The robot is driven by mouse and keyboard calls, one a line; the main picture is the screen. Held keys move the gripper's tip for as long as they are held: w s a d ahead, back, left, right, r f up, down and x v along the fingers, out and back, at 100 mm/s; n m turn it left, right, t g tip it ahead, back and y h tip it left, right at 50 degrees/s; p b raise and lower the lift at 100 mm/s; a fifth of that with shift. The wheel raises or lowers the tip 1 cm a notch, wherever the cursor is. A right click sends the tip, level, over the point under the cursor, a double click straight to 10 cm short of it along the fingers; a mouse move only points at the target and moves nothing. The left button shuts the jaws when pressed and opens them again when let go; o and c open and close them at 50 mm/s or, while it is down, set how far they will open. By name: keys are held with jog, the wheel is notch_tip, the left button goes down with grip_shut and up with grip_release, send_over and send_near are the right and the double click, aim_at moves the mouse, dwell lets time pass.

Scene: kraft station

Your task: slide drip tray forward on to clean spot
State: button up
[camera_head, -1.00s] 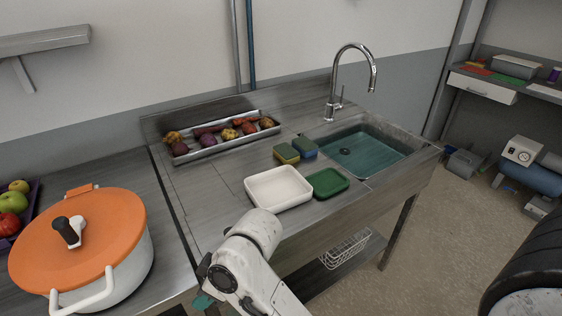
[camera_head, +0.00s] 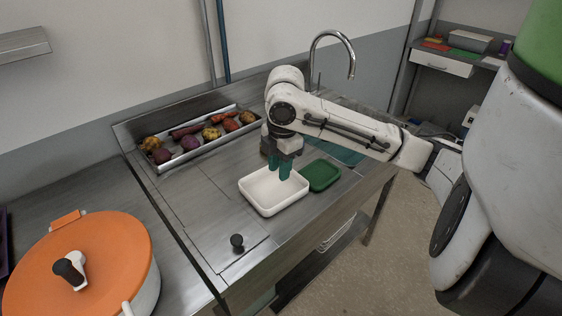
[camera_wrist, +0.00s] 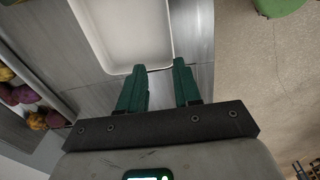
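A shallow white rectangular tray (camera_head: 272,207) lies on the metal counter, empty; it also shows at the top of the wrist view (camera_wrist: 125,35). A smaller green tray (camera_head: 320,176) lies just right of it. No marking shows which is the drip tray, and no marked clean spot can be made out. My gripper (camera_head: 279,172) points down at the white tray's far side. In the wrist view its two green fingers (camera_wrist: 160,68) are apart with nothing between them, tips close to the tray's rim. Contact cannot be told.
A metal trough of vegetables (camera_head: 205,137) lies behind to the left. A black knob (camera_head: 237,240) stands on a counter panel nearer the front. An orange-lidded pot (camera_head: 85,262) is at left. My arm covers most of the sink; the tap (camera_head: 332,42) rises behind it. Counter left of the tray is clear.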

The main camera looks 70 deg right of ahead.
jog(key=s, duration=0.1)
jog(key=s+d, duration=0.1)
jog(key=shift+s+d+f+g, duration=0.1)
jog(key=shift+s+f+g, duration=0.2)
jog(key=shift+g, duration=0.1)
send_near(289, 196)
jog(key=a+f, duration=0.1)
jog(key=f, duration=0.1)
jog(key=a+f, duration=0.1)
jog(key=f, duration=0.1)
jog(key=s+a+f, duration=0.1)
jog(key=f, duration=0.1)
jog(key=shift+a+f+p, duration=0.1)
jog(key=shift+a+p, duration=0.05)
jog(key=shift+p, duration=0.25)
jog(key=shift+c, duration=0.3)
grip_shut()
